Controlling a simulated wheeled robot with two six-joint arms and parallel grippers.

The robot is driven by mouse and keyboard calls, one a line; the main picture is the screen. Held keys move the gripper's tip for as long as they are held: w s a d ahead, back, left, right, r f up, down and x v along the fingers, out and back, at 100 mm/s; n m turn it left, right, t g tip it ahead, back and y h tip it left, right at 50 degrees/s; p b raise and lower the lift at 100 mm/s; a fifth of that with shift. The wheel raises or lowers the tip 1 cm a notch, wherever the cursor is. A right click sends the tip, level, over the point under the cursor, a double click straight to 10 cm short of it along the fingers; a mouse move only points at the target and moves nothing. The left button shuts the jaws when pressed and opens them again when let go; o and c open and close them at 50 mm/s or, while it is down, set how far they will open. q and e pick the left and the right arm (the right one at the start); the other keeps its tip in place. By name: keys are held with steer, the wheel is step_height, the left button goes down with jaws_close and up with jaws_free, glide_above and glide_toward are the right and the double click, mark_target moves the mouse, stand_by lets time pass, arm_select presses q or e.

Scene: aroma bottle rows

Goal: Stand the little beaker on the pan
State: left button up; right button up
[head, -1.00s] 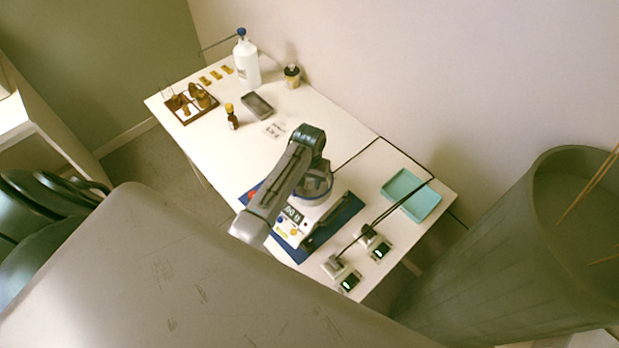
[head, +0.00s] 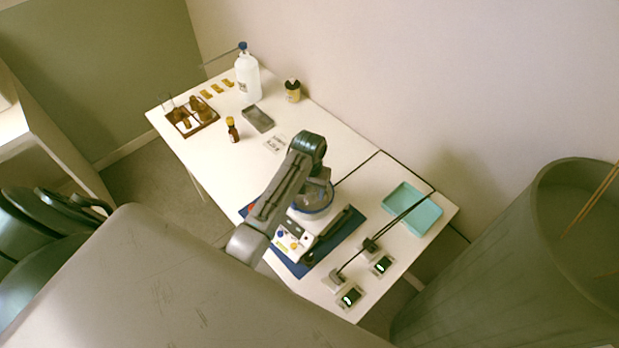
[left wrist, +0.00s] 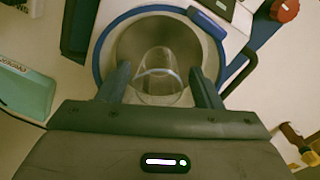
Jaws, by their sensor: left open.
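The little beaker (left wrist: 158,75) is clear glass. In the left wrist view it appears upright on the round steel pan (left wrist: 128,45), inside a blue rim. The pan's blue-rimmed housing also shows in the head view (head: 318,210), partly covered by my left arm. My left gripper (left wrist: 160,71) is open, with one finger on each side of the beaker. Small gaps seem to show between the fingers and the glass. In the head view my left fingers are hidden behind the arm, and I cannot make out the beaker clearly. My right gripper is in neither view.
The white balance body (head: 290,241) sits on a blue mat (head: 345,238). A teal tray (head: 428,214) and two small display units (head: 381,266) are to the right. A white bottle (head: 248,80), brown rack (head: 205,122), grey tray (head: 257,117) and amber bottle (head: 232,130) stand farther back.

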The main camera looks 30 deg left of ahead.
arm_select(q)
step_height(320, 180, up, 10)
steer(key=b, duration=0.1)
steer(key=shift+f, duration=0.2)
